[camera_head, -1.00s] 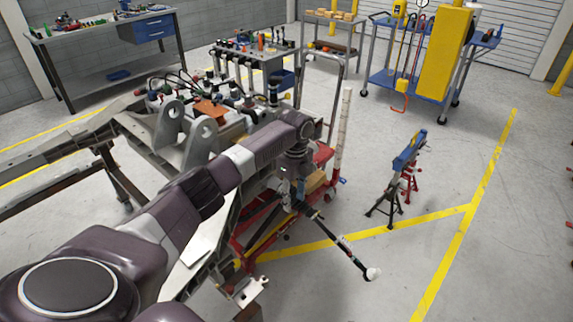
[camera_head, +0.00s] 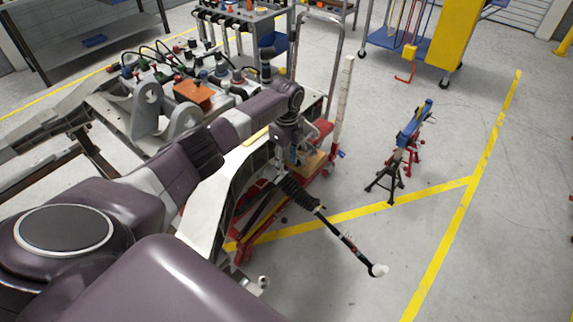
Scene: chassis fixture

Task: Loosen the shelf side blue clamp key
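My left arm reaches across the grey chassis (camera_head: 215,205) from the lower left. My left gripper (camera_head: 293,158) points down beside the chassis end, near a red wheeled trolley (camera_head: 243,250). The gripper is small and partly merged with dark parts behind it, so I cannot tell whether its fingers are open or shut, or whether they touch anything. A small blue piece (camera_head: 341,154) shows at the right of the trolley; I cannot tell whether it is the blue clamp key. No other clamp key can be made out. My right gripper is not in view.
A dark rod (camera_head: 345,242) with a white end sticks out from the chassis over the floor. A blue-topped stand (camera_head: 411,125) is to the right. A blue shelf cart (camera_head: 430,52) stands at the back. Floor between rod and stand is clear.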

